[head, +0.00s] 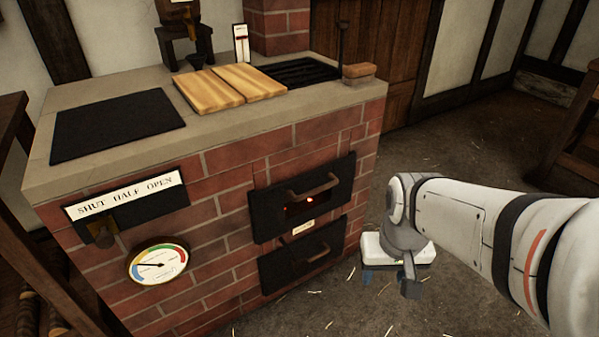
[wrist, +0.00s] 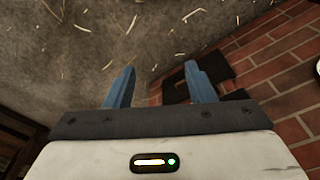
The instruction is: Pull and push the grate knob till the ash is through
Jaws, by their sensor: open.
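The brick stove (head: 215,235) has an upper black fire door (head: 265,205) with a brown handle (head: 313,188) and a small red glow in its window. Below is a black lower door (head: 285,268) with a similar handle (head: 312,255). A small pale label (head: 303,228) sits between the doors; its text is too small to read. I cannot make out which part is the grate knob, and no ash is clearly visible. My gripper (head: 390,282) is open and empty, low to the right of the doors. Its fingers also show in the wrist view (wrist: 161,85), apart from the brickwork.
A "SHUT HALF OPEN" plate (head: 127,196) with a brown knob (head: 102,235) and a round gauge (head: 157,262) are on the left front. Wooden boards (head: 215,88) lie on top. The straw-strewn floor (head: 470,140) right of the stove is clear.

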